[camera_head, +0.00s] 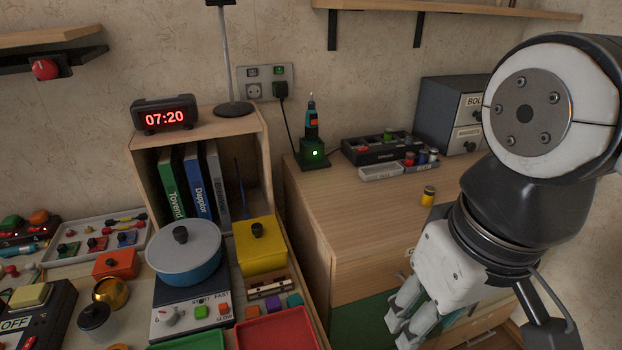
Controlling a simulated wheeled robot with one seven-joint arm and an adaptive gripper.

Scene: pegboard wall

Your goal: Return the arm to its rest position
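My arm stands at the right of the head view, its large white and dark joint close to the camera. My gripper (398,322) hangs below the white wrist, pointing downward, in front of the wooden cabinet (350,225) and near its green lower front. Two light grey finger parts show, but their tips are partly hidden, so I cannot tell whether they are apart or shut. I see nothing clearly held in it.
A blue pot (183,256) with a grey lid, a yellow box (261,246) and a red tray (277,332) crowd the left worktop.

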